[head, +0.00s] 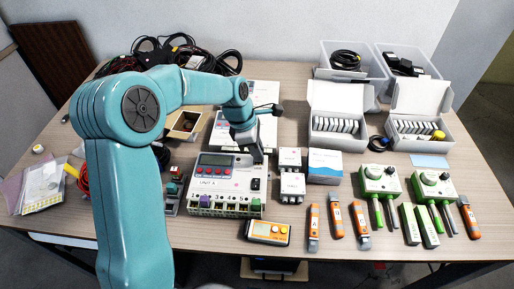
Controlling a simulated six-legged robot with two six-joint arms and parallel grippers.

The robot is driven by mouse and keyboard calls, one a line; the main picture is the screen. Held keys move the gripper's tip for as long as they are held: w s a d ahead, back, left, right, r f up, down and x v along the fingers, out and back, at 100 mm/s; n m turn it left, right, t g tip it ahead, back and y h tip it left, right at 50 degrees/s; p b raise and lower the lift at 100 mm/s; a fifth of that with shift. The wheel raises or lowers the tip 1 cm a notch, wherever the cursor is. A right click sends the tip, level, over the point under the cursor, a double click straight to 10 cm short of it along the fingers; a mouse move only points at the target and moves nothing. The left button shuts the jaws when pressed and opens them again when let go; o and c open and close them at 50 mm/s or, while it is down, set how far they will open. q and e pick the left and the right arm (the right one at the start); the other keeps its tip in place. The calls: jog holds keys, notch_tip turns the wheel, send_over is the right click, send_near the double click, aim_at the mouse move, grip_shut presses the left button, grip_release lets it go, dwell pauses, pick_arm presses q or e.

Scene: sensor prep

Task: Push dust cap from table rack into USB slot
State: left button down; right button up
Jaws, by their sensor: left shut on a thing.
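My left gripper (256,157) points down just above the back right corner of the white unit labelled UNIT A (222,184). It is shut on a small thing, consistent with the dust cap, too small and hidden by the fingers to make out. A dark port (256,184) shows on the right part of the unit; I cannot tell if it is the USB slot. A small rack (172,193) with coloured pieces stands left of the unit. My right gripper is not in view.
White boxes (291,186) and a blue-white box (325,166) stand close right of the unit. An orange meter (267,232) lies in front. Orange tools (336,221) and green testers (379,183) fill the right. Cables (165,55) and another unit (262,95) lie behind.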

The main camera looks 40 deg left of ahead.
pick_arm(q)
jog(key=shift+f, duration=0.3)
dwell(0.4)
dwell(0.6)
jog(key=shift+f, duration=0.8)
dwell(2.2)
jog(key=c, duration=0.8)
grip_release()
jog(key=shift+r+p, duration=0.2)
jog(key=shift+p, duration=0.1)
notch_tip(320, 180, up, 7)
jog(key=p, duration=0.6)
jog(key=shift+f, duration=0.1)
